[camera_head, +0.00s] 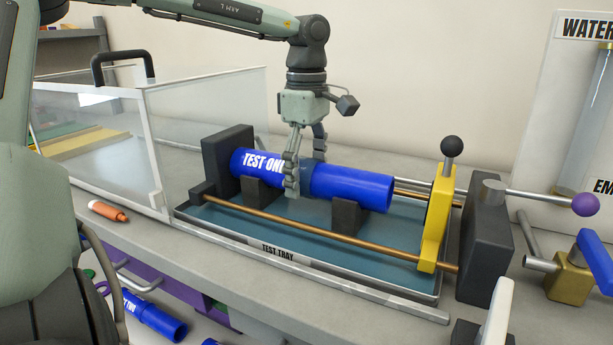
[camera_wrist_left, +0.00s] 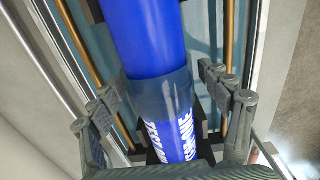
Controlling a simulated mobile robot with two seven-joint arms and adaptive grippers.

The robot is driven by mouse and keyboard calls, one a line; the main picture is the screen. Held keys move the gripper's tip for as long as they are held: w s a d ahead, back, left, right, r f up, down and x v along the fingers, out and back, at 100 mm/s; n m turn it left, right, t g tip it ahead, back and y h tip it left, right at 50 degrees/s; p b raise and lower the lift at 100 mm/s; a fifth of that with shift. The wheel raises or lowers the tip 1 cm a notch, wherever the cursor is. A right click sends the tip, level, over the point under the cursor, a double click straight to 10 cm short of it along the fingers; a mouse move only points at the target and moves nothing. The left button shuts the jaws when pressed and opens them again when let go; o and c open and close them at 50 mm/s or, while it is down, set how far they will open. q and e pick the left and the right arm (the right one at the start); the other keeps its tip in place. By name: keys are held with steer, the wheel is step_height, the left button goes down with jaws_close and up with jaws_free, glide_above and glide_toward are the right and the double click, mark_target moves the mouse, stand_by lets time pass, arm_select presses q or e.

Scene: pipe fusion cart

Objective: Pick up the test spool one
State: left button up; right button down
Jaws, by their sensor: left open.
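The test spool one is a blue pipe (camera_head: 350,186) with white "TEST ONE" lettering. It lies on dark supports in the test tray (camera_head: 290,256), its left end at a dark block. My left gripper (camera_head: 305,170) points down over the spool's middle, with its fingers open on either side of it. In the left wrist view the spool (camera_wrist_left: 150,40) runs between the open fingers of the left gripper (camera_wrist_left: 165,110), with gaps visible at both sides. A grey band shows around the spool there. My right gripper is not in view.
Brass rods (camera_head: 325,232) flank the spool. A yellow plate (camera_head: 437,220) with a black knob and a dark block (camera_head: 486,245) stand at right. A clear-walled box (camera_head: 110,140) stands at left. An orange marker (camera_head: 108,211) lies in front. Another blue spool (camera_head: 153,318) is below.

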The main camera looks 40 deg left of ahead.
arm_select(q)
steer(key=c, duration=1.5)
steer(key=shift+r, duration=0.1)
steer(key=shift+c, duration=0.2)
